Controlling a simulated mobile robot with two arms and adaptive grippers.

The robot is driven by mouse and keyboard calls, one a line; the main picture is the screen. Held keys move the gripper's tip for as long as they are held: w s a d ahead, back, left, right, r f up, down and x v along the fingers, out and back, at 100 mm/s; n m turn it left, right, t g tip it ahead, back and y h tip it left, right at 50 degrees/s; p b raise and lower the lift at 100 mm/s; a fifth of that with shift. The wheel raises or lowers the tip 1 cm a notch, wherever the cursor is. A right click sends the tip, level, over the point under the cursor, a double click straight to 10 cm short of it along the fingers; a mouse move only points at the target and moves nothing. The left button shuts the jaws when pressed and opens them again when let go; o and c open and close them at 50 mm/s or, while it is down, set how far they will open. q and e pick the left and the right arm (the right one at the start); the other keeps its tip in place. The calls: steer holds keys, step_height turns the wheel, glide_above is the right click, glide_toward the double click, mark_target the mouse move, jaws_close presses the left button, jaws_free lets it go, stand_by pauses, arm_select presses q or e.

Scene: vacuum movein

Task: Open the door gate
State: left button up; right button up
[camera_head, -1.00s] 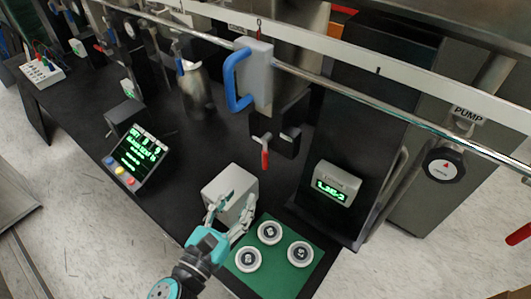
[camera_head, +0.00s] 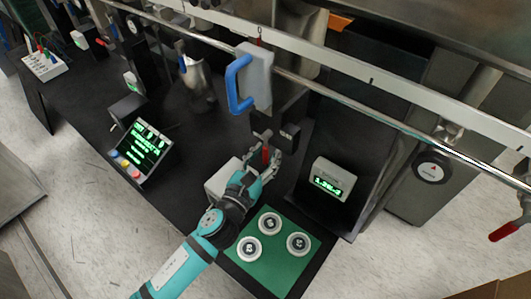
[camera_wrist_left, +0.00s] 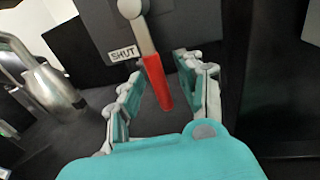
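The door gate's red-handled lever (camera_head: 265,154) sits on a dark box (camera_head: 290,128) below the rail, its handle hanging down. In the left wrist view the red handle (camera_wrist_left: 157,82) hangs tilted below a grey plate with a "SHUT" label (camera_wrist_left: 123,54). My left gripper (camera_head: 262,157) is at the lever. In the left wrist view its two fingers (camera_wrist_left: 158,88) are spread on either side of the red handle, with gaps visible on both sides. My right gripper is not in view.
A blue-handled grey block (camera_head: 257,78) hangs on the rail above. A white box (camera_head: 222,180) stands beneath my left arm. A green mat (camera_head: 272,262) with three round weights, a readout box (camera_head: 331,180) and a control screen (camera_head: 143,149) are on the black table.

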arm_select(q)
steer(key=shift+c, duration=0.4)
steer(key=c, duration=0.7)
jaws_close()
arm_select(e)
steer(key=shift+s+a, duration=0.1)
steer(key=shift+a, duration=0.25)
arm_select(q)
steer(key=shift+w, duration=0.1)
steer(key=shift+d, duration=0.1)
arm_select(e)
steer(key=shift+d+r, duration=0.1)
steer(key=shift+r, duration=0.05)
arm_select(q)
steer(key=shift+s+d+r+n+g+p, duration=0.2)
steer(key=shift+s+d+n+p, duration=0.25)
steer(key=shift+n+p, duration=0.6)
steer(key=shift+s+d+r+n+g+p, duration=0.15)
steer(key=shift+s+d+n+g+p, duration=0.35)
steer(key=shift+n+p, duration=0.6)
steer(key=shift+s+d+r+n+g+p, duration=0.1)
steer(key=shift+s+d+r+n+p, duration=0.1)
steer(key=shift+d+n+p, duration=0.65)
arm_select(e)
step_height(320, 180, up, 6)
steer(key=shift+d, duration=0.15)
arm_select(q)
steer(key=shift+a+f+n, duration=0.1)
steer(key=shift+a+n, duration=0.1)
steer(key=shift+n, duration=0.1)
